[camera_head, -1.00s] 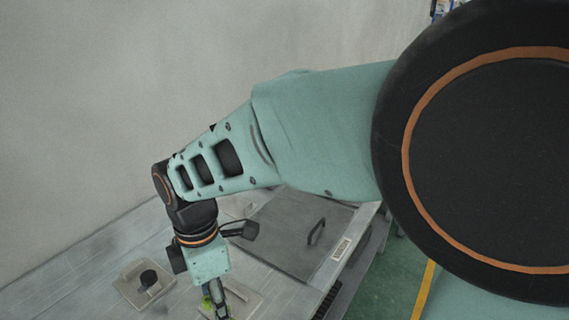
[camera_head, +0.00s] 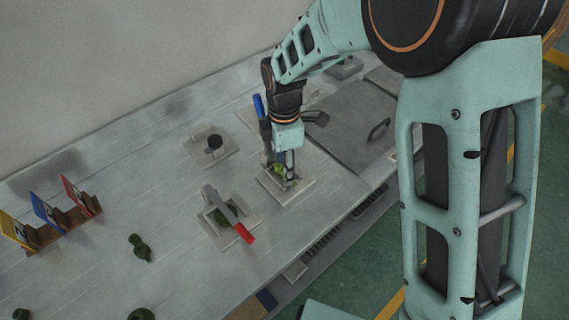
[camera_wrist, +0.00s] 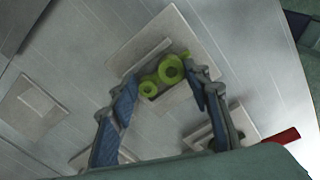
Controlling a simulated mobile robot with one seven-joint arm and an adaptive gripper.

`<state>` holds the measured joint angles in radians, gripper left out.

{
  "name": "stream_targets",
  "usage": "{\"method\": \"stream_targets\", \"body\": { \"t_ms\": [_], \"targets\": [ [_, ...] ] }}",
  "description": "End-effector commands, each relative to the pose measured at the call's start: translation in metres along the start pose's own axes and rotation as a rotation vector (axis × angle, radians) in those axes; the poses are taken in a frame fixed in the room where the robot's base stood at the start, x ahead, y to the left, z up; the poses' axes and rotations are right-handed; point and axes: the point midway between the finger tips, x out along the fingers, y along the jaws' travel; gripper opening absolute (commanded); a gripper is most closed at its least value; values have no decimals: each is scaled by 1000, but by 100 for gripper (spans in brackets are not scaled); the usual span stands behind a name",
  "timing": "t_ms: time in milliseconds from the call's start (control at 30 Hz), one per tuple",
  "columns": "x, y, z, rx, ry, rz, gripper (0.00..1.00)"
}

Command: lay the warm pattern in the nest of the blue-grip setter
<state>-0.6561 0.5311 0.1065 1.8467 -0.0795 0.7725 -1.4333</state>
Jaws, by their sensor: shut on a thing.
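The warm pattern, yellow-green with rounded ends (camera_head: 281,170), is between the fingers of my gripper (camera_head: 287,174). In the wrist view the pattern (camera_wrist: 171,70) shows two round lobes, and my gripper (camera_wrist: 168,78) has a blue finger on each side. My gripper is shut on it. A pale square plate (camera_head: 267,186) lies right below; contact between pattern and plate cannot be told. A blue grip (camera_head: 259,106) stands upright behind my gripper and seems to rise from this plate, the blue-grip setter. Its nest is mostly hidden.
A red-grip setter (camera_head: 246,234) is left of my gripper, its lever lying over a dark green piece. A plate with a black knob (camera_head: 214,142) is behind. Dark green pieces (camera_head: 140,247) and a coloured rack (camera_head: 62,224) are on the left. A grey lidded panel (camera_head: 345,125) is right.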

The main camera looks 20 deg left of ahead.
Motion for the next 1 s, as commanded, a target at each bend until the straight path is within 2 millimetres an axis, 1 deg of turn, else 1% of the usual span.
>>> {"method": "stream_targets", "body": {
  "t_ms": [200,333,367,500,733,833,933,1000],
  "targets": [
    [0,0,0,0,0,1,24],
    [4,0,0,-1,0,1,24],
    [3,0,0,-1,0,1,47],
    [3,0,0,-1,0,1,62],
    [2,0,0,-1,0,1,62],
    [-1,0,0,-1,0,2,62],
    [-10,1,0,0,1,5,62],
    [-22,2,0,0,1,7,62]
  ]
}}
